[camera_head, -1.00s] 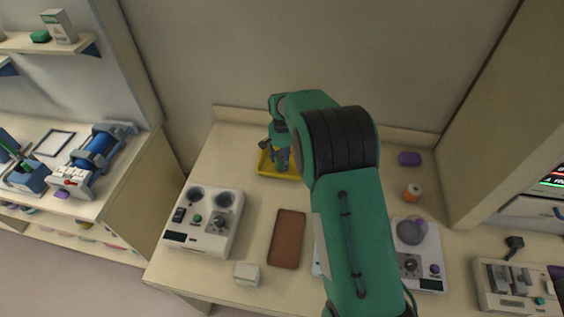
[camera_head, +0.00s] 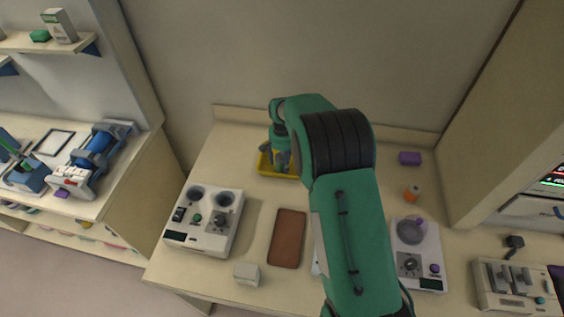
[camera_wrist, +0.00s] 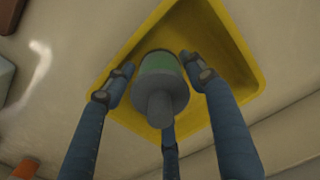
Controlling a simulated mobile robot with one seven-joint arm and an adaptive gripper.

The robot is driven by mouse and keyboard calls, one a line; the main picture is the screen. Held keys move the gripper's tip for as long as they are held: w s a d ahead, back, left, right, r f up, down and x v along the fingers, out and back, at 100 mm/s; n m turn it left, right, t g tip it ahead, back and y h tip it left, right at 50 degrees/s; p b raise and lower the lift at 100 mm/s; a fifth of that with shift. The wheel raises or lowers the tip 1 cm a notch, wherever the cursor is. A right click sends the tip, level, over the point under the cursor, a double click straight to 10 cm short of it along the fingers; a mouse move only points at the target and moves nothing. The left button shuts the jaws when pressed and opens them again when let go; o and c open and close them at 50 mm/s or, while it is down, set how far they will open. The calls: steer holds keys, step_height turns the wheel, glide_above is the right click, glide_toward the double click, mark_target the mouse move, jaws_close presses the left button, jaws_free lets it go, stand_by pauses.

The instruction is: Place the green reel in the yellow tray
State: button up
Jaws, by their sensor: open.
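The yellow tray (camera_head: 264,168) sits on the counter near the back wall; its inside and rim also show in the wrist view (camera_wrist: 237,45). The green reel (camera_wrist: 158,64), with a green band and a grey flange and hub, is over the tray floor with its hub facing the wrist camera. It looks as if it rests in the tray, but its underside is hidden. My gripper (camera_wrist: 157,72) is open, its blue fingers spread around the reel with visible gaps. In the head view my gripper (camera_head: 279,158) is low over the tray and hides the reel.
A control box (camera_head: 205,220) with two round wells, a brown pad (camera_head: 287,238) and a pale block (camera_head: 247,273) are in front. A purple block (camera_head: 410,158), an orange item (camera_head: 411,194) and a scale-like device (camera_head: 432,250) are right. The counter left of the tray is clear.

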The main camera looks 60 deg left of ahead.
step_height(320, 180, up, 12)
steer(key=shift+r, duration=0.1)
stand_by(0.7)
stand_by(0.5)
steer(key=shift+w+r, duration=0.1)
stand_by(0.4)
